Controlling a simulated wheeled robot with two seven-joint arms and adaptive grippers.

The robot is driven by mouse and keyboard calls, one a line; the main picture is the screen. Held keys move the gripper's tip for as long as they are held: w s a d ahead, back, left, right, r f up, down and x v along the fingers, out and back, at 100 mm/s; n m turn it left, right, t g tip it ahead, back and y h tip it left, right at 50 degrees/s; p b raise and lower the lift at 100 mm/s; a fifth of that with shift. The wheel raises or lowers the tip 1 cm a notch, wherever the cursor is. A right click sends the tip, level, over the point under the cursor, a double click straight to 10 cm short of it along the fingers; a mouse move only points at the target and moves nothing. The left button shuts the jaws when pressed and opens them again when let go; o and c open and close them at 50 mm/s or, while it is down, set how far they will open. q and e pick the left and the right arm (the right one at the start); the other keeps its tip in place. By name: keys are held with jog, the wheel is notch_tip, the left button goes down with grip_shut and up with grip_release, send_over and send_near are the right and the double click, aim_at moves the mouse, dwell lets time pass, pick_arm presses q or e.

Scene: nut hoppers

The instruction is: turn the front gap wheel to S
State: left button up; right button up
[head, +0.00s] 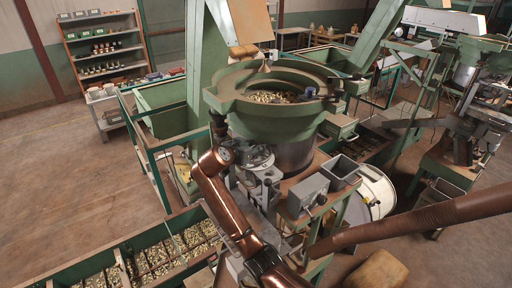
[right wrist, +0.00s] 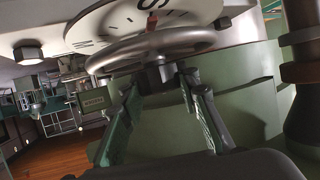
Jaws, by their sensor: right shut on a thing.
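The front gap wheel (right wrist: 150,49) shows in the right wrist view as a grey metal ring in front of a white dial (right wrist: 125,20). The dial has black tick marks, a red mark and an upside-down S at the top edge. My right gripper (right wrist: 160,80) is shut on the wheel, its green-padded fingers at either side of the dark hub. The exact contact is partly hidden. My left gripper is not in view.
The green feeder bowl (head: 265,115) holds brass-coloured nuts above the wheel. A grey control box (head: 307,193) stands to the right. Green compartment bins (head: 150,262) of nuts lie at the front left. Open floor (head: 60,180) is at the left.

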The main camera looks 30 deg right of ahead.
jog(key=shift+a, duration=0.1)
jog(key=o, duration=0.9)
jog(key=shift+r, duration=0.1)
jog(key=shift+a, duration=0.1)
jog(key=v, duration=1.2)
jog(key=shift+s, duration=0.1)
